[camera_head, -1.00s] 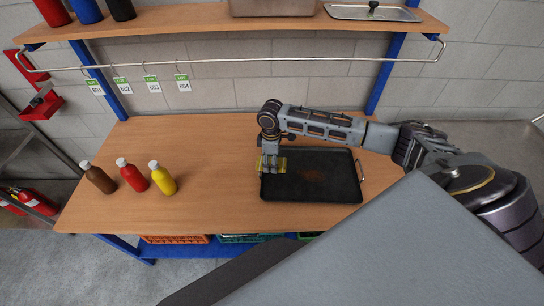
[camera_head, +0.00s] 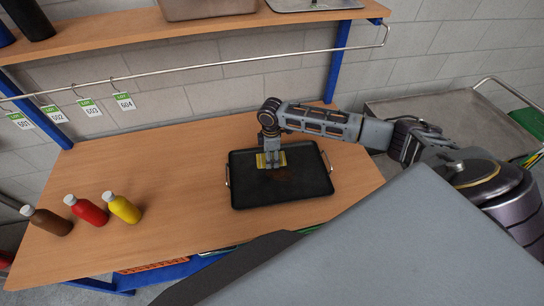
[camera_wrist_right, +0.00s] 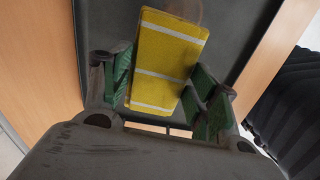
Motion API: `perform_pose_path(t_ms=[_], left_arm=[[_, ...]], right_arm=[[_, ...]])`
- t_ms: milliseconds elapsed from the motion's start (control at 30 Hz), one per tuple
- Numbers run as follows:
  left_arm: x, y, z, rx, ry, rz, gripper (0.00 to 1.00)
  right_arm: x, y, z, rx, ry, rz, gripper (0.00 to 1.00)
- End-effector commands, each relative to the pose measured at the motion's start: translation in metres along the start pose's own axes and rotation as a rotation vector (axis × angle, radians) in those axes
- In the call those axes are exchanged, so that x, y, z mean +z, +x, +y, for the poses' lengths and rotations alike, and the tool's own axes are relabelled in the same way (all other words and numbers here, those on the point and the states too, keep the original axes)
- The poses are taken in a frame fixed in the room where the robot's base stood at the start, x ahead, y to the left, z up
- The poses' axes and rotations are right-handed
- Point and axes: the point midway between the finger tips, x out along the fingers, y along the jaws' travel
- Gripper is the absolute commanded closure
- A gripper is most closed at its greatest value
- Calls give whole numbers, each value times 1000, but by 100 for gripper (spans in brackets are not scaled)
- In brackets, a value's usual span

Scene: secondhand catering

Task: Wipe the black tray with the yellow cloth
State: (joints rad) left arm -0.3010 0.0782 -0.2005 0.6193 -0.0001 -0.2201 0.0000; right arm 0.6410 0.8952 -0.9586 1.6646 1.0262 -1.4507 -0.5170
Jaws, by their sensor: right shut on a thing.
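The black tray (camera_head: 300,187) lies flat on the wooden table, with a wire handle at each end and a faint brownish stain in its middle. My right gripper (camera_head: 271,161) points down over the tray's upper left part. It is shut on the yellow cloth (camera_wrist_right: 168,58), a folded pad with pale stripes that sits between the green finger pads in the right wrist view. The cloth also shows under the fingers in the head view (camera_head: 261,161). It seems to be at the tray's surface, but contact cannot be told. My left gripper is out of view.
Brown (camera_head: 50,222), red (camera_head: 90,212) and yellow (camera_head: 124,210) bottles stand at the table's left. A rail with numbered tags (camera_head: 85,106) and a shelf (camera_head: 190,35) run above the back. A metal cart (camera_head: 450,115) stands at the right. The table's middle left is clear.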

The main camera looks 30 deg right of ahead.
Motion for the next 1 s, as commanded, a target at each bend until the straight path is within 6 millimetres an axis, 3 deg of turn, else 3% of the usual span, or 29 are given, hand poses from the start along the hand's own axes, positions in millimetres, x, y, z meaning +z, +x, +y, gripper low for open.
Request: perform_pose_path(t_ms=[1000], left_arm=[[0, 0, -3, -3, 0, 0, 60]], right_arm=[[-8, 0, 9, 1, -216, 0, 59]])
